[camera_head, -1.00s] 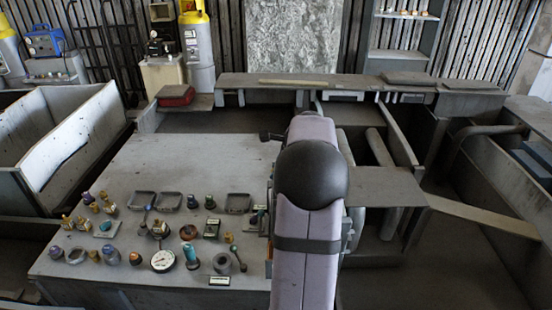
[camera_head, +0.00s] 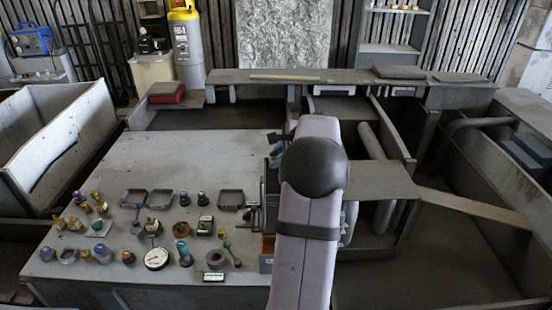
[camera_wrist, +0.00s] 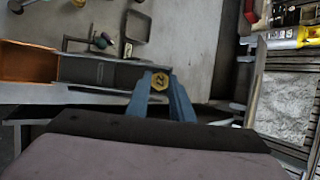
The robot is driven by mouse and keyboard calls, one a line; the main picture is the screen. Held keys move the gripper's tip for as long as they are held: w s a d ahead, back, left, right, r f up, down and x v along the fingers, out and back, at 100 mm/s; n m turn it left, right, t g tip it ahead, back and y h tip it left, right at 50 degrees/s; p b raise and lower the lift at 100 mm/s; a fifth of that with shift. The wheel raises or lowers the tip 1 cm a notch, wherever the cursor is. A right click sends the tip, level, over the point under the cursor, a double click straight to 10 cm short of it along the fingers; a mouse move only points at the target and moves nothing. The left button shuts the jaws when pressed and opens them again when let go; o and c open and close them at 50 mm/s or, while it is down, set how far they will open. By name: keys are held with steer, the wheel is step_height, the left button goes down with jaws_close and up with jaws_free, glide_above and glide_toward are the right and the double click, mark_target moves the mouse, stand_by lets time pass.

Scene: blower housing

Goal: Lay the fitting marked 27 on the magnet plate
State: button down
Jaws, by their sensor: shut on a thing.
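My gripper (camera_wrist: 161,98) shows in the wrist view as two blue fingers, shut on a brass hex fitting (camera_wrist: 160,81). The fitting's end face has a dark mark that looks like 27, though it is small. The gripper is near the right end of a dark grey tray or bin (camera_wrist: 98,72), in front of the grey bench top (camera_wrist: 190,45). I cannot tell its height. I cannot identify the magnet plate for certain in either view.
An orange bin (camera_wrist: 28,62) adjoins the dark one; it also shows in the head view (camera_head: 266,254). Several fittings, a round gauge (camera_head: 156,259) and shallow dark trays (camera_head: 230,207) crowd the front bench. The bench's back half (camera_head: 190,155) is clear.

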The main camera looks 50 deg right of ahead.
steer(key=shift+f+b, duration=1.85)
steer(key=shift+f, duration=0.4)
steer(key=c, duration=1.1)
jaws_free()
steer(key=shift+r, duration=0.15)
steer(key=shift+r+p, duration=3.35)
steer(key=shift+r, duration=0.3)
